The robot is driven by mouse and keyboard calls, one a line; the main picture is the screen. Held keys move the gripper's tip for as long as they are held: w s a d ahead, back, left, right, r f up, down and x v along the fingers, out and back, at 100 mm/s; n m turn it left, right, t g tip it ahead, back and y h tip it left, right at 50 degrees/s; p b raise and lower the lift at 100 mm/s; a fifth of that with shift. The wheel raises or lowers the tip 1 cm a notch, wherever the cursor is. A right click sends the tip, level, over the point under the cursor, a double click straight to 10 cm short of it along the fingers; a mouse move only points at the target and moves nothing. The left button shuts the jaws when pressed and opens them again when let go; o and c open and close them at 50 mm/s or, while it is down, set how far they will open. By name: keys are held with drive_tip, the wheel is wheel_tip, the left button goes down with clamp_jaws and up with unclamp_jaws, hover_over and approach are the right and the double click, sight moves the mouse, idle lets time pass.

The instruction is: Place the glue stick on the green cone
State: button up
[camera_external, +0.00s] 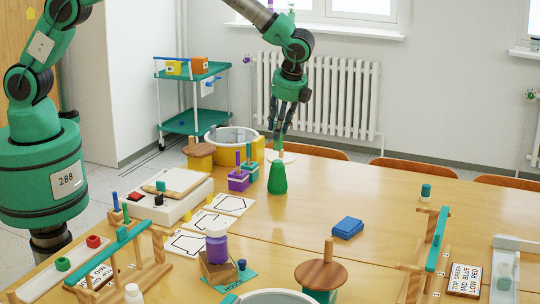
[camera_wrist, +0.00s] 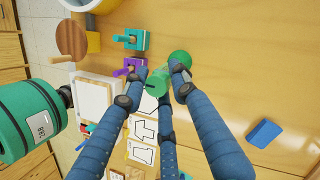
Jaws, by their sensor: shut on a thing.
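My gripper (camera_wrist: 160,78) has several blue jointed fingers, closed around a green cylinder, which appears to be the glue stick (camera_wrist: 154,84). In the external view, my gripper (camera_external: 280,122) points down above the green cone (camera_external: 278,180), with a slim green piece showing among its fingers. The cone stands upright on the table, and its rounded green shape (camera_wrist: 181,57) shows just beyond the fingertips in the wrist view. The held piece is above the cone's top in the external view; whether they touch is unclear. Fingers hide part of the held piece.
The wooden table (camera_external: 320,200) has free room right of the cone. A purple block (camera_external: 238,181) and a teal block (camera_external: 250,173) with pegs stand close on its left. A blue block (camera_external: 347,228) lies front right. A yellow-and-grey tub (camera_external: 257,149) stands behind left.

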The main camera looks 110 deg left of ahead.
sight(278, 144)
drive_tip(key=shift+f+b, duration=0.45)
drive_tip(key=shift+f, duration=1.3)
drive_tip(key=o, duration=1.2)
drive_tip(key=shift+f, duration=0.1)
drive_tip(key=shift+c, duration=0.2)
drive_tip(key=p+v, duration=0.2)
drive_tip(key=v, duration=1)
